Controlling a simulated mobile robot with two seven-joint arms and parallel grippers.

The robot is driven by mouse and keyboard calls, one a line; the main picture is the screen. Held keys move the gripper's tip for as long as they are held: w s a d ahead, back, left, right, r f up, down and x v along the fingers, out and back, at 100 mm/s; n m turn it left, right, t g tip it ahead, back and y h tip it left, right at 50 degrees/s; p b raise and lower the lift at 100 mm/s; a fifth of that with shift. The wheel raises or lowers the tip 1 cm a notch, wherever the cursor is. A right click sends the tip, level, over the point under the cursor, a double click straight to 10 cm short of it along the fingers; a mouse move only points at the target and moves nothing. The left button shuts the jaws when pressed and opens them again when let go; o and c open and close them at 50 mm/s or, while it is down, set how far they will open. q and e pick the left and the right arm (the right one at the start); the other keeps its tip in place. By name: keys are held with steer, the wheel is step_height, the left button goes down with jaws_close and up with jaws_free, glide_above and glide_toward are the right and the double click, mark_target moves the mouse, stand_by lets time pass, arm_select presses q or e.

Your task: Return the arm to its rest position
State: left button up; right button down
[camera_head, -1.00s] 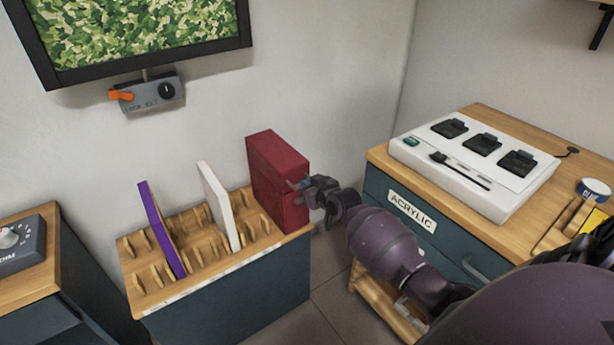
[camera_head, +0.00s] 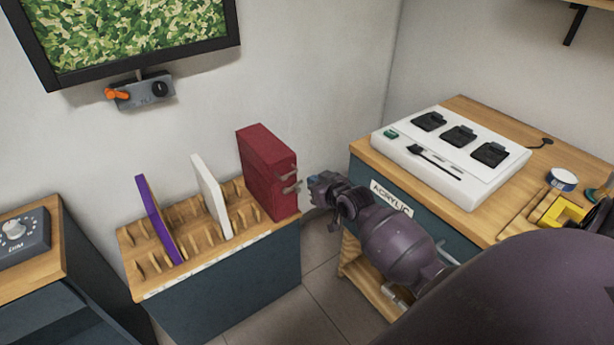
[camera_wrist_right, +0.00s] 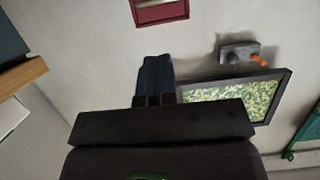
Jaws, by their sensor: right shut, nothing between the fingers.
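My right arm comes in from the lower right in the head view. Its gripper (camera_head: 318,186) is shut and empty, just right of a red box file (camera_head: 268,172) that stands upright at the right end of a slotted wooden rack (camera_head: 190,262). A small gap shows between the fingers and the metal fittings on the file's side. In the right wrist view the shut fingers (camera_wrist_right: 155,78) point toward the wall, with the red file (camera_wrist_right: 160,12) at the top edge. My left gripper is not in view.
A purple board (camera_head: 158,220) and a white board (camera_head: 211,196) stand in the rack. A white charger panel (camera_head: 450,157) lies on the wooden-topped cabinet at right, close to my arm. A framed picture (camera_head: 130,40) and a grey switch box (camera_head: 140,92) are on the wall.

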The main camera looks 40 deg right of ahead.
steer(key=shift+v, duration=0.85)
steer(key=shift+f, duration=0.1)
steer(key=s+a+f+g, duration=0.1)
steer(key=s+a+f, duration=0.2)
steer(key=s, duration=0.6)
steer(key=s+a+f+g, duration=0.1)
steer(key=s+a+f, duration=0.3)
steer(key=s, duration=0.5)
steer(key=s+a+f+n+g, duration=0.1)
steer(key=s+a+f, duration=0.3)
steer(key=s+a, duration=0.3)
steer(key=shift+s, duration=1.05)
steer(key=shift+d+f, duration=0.1)
steer(key=shift+f, duration=0.05)
